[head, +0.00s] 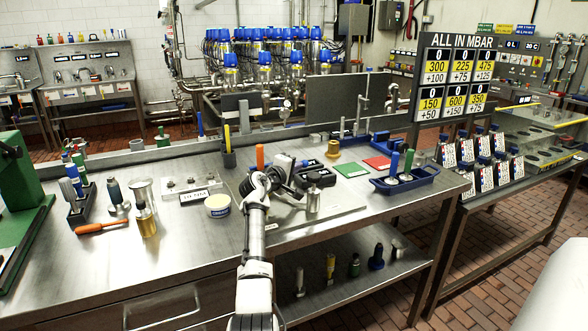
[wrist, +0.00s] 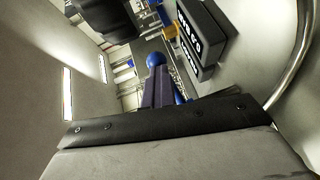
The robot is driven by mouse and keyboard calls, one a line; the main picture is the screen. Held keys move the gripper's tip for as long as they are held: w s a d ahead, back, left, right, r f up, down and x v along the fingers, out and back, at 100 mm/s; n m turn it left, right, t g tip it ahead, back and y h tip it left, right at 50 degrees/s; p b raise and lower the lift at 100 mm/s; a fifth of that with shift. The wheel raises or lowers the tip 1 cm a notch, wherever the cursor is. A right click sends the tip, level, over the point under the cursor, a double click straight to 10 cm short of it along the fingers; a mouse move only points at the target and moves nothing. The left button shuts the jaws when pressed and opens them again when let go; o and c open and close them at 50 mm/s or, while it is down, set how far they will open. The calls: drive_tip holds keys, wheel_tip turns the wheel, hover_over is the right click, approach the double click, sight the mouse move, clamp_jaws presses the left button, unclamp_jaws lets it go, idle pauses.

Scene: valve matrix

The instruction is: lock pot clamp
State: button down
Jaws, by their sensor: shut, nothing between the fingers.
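My gripper (head: 318,177) is at the bench's middle in the head view, a dark body at the end of my arm. Its fingertips are hard to make out there. In the wrist view a dark bar (wrist: 158,92) stands ahead of the camera, with a round blue knob (wrist: 155,59) at its far end. I cannot tell whether my gripper touches the knob. A small silver cylinder (head: 313,202) stands on the bench just below my gripper. I cannot pick out the pot clamp for sure; my arm and gripper cover part of that spot.
An orange-handled tool (head: 260,157) stands behind my arm. A white tub (head: 217,206) is to its left.

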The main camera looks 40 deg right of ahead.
drive_tip(key=shift+s+d+r, duration=0.1)
drive_tip(key=shift+d+r, duration=0.2)
drive_tip(key=shift+r, duration=0.2)
drive_tip(key=shift+a, duration=0.15)
drive_tip(key=f+b+v, duration=0.1)
drive_tip(key=b+v, duration=0.2)
drive_tip(key=v, duration=1.1)
drive_tip(key=shift+a, duration=0.1)
